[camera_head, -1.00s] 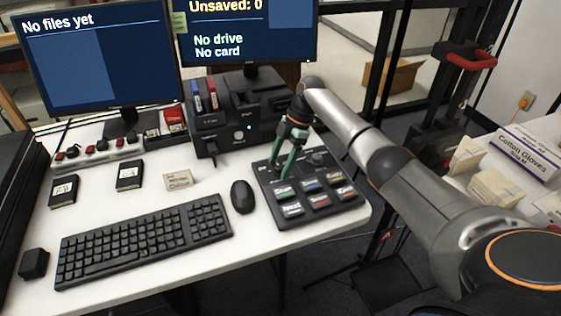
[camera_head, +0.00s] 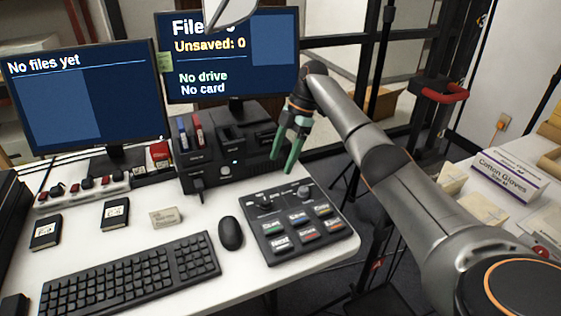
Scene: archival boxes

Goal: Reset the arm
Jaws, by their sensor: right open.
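My right arm comes in from the right edge, with the forearm (camera_head: 345,122) reaching toward the desk. My right gripper (camera_head: 284,158) has green fingers, spread apart with nothing between them. It hangs fingers down, above the back edge of the button pad (camera_head: 304,229) and in front of the black drive dock (camera_head: 215,150). The fingers cover part of the dock's right side. My left gripper does not show.
Two monitors (camera_head: 85,95) stand at the back. A keyboard (camera_head: 125,278), a mouse (camera_head: 231,233), a small card (camera_head: 164,217) and two black drives (camera_head: 115,214) lie on the white desk. A glove box (camera_head: 508,172) sits at right. A pale object (camera_head: 229,12) crosses the top edge.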

